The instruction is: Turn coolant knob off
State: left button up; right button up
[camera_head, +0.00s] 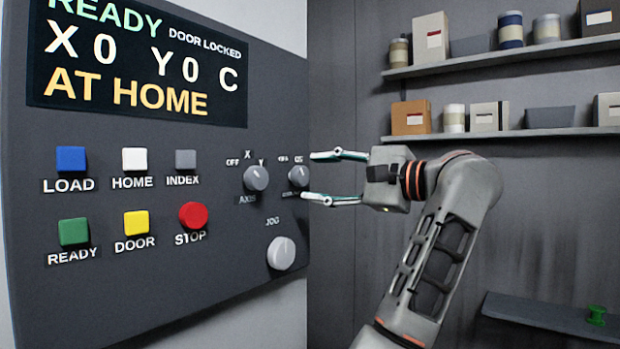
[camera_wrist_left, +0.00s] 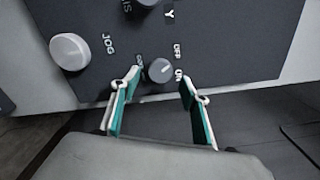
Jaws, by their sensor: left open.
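The coolant knob (camera_head: 298,175) is a small grey round knob on the right edge of the dark control panel, with OFF and ON printed above it. In the left wrist view the knob (camera_wrist_left: 160,70) sits between my two fingertips, with OFF and ON lettering at its right. Its pointer mark is too small to read surely. My left gripper (camera_head: 311,177) is open, its fingers spread above and below the knob in the head view. I see no clear contact between the fingers and the knob. My right gripper is not in view.
The panel (camera_head: 110,290) also carries an axis knob (camera_head: 256,178), a jog knob (camera_head: 281,253), a red STOP button (camera_head: 193,215), several coloured buttons and a display (camera_head: 140,60). Shelves (camera_head: 500,58) with boxes and tins stand behind.

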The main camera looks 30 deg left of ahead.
pick_arm(q)
jog(key=shift+s+d, duration=0.2)
jog(key=shift+d, duration=2.05)
jog(key=shift+a+f, duration=0.1)
